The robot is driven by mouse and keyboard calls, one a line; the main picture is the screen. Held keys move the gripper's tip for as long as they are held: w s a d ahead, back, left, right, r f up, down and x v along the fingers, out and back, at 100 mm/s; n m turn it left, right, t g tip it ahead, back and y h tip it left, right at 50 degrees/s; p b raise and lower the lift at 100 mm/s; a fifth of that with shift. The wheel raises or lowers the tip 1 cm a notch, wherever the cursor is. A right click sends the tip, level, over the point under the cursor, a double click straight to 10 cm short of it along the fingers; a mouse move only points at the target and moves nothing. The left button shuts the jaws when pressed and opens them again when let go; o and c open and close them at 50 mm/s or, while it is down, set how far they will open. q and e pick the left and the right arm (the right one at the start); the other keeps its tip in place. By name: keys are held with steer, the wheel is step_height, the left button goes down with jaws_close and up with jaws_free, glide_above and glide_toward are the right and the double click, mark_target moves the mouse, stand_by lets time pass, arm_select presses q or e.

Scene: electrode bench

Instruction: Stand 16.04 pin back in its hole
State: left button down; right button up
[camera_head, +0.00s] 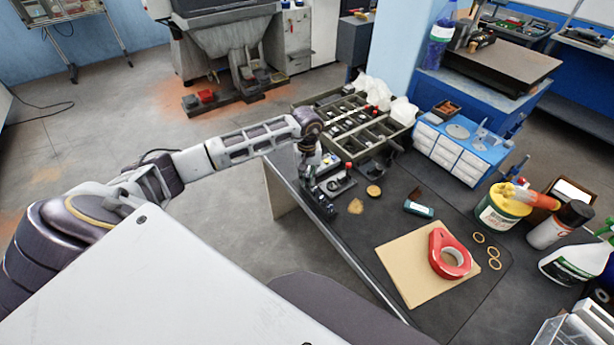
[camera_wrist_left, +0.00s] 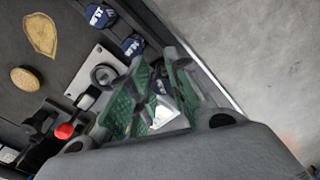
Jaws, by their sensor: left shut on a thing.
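My left gripper (camera_head: 312,178) reaches down over the left edge of the dark bench. In the left wrist view its two green-padded fingers (camera_wrist_left: 155,102) are shut on a small pale metal piece (camera_wrist_left: 168,114), which I take to be the pin. The fingers hide much of it and no 16.04 mark is readable. Beside the fingers lies a light metal plate (camera_wrist_left: 97,68) with a dark round ring (camera_wrist_left: 104,75) on it. Blue blocks with white lettering (camera_wrist_left: 132,45) stand near the plate. I cannot tell which hole belongs to the pin. My right gripper is not in view.
A black device with a red knob (camera_wrist_left: 64,131) stands close to the fingers. A compartment tray (camera_head: 362,122) is behind, with a blue drawer box (camera_head: 458,150) to its right. A round brown disc (camera_head: 374,191) and tape dispenser (camera_head: 449,254) lie rightward. The bench edge is near.

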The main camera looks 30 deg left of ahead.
arm_select(q)
steer(key=shift+f, duration=0.25)
steer(key=c, duration=1.3)
jaws_free()
steer(key=shift+r, duration=6)
steer(key=shift+r+p, duration=1)
steer(key=shift+r, duration=1.5)
